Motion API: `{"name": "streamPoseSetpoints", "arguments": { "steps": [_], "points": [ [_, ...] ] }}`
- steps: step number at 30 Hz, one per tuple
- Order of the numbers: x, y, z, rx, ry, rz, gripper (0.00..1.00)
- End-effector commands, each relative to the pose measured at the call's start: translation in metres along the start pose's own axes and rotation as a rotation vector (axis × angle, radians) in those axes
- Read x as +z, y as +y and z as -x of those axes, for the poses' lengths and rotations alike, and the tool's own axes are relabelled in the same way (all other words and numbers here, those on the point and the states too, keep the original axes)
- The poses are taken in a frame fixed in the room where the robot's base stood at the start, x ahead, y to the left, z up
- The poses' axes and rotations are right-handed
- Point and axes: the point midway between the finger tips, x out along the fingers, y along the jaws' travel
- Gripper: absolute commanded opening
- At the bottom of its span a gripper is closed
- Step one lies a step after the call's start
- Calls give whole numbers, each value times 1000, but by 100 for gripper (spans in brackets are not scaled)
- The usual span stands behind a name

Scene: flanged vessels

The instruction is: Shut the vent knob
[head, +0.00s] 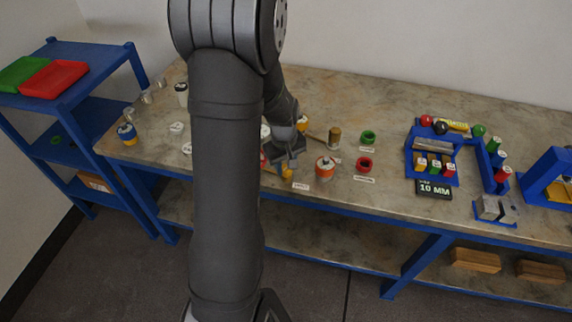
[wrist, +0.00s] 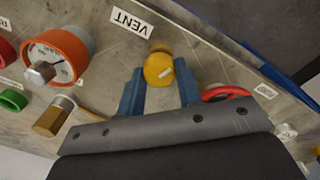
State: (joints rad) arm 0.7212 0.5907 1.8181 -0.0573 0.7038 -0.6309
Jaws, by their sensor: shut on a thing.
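The vent knob is a round yellow knob (wrist: 158,68) with a short white mark on its face. It sits beside a white label reading VENT (wrist: 132,22) in the wrist view. My gripper (wrist: 159,84) has its two blue-grey fingers on either side of the knob and is shut on it. In the head view my gripper (head: 288,152) is low over the bench's front part, and the yellow knob (head: 287,171) shows just below it. My arm hides part of the bench left of there.
An orange-rimmed gauge (wrist: 58,55) with a metal hex stub stands close to the knob, with a brass piece (wrist: 54,116) nearby. A red ring-shaped part (wrist: 228,92) lies on the other side. Green (head: 368,136) and red rings (head: 364,164) and a blue rack (head: 410,150) are further right.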

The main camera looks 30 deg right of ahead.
Motion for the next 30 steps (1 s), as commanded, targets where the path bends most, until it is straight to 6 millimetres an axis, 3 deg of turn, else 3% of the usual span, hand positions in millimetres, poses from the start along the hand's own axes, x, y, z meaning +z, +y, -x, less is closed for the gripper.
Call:
{"name": "streamPoseSetpoints", "arguments": {
  "steps": [15, 30],
  "points": [
    [1, 0, 0, 0, 15, 323, 9],
    [1, 0, 0, 1, 18, 378, 9]
  ]
}}
